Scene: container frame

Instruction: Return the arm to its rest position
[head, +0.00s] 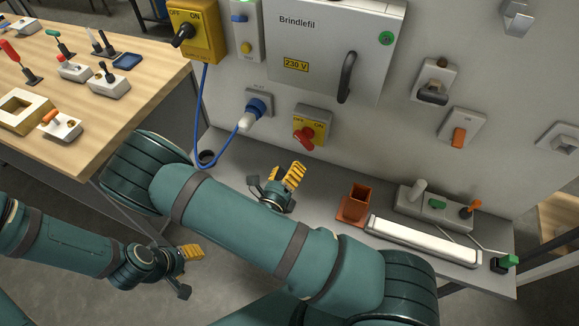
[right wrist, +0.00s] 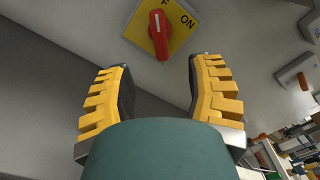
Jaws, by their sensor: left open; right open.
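My right gripper (head: 275,180) is over the grey ledge, below the red rotary switch (head: 305,138) on its yellow plate. Its yellow-padded fingers are apart with nothing between them. In the right wrist view the open right gripper (right wrist: 158,88) faces the panel, and the red switch (right wrist: 158,36) shows beyond the fingertips, clear of them. My right arm crosses the middle of the head view. My left gripper (head: 188,268) is low at the left, open and empty, over the floor beside the wooden table.
The upright panel carries a white box with a lever (head: 346,78), a blue plug (head: 257,107) with a hanging cable, and several switches. The ledge (head: 232,160) holds an orange holder (head: 356,203) and a white bar (head: 422,242). A wooden table (head: 140,100) with several small devices stands left.

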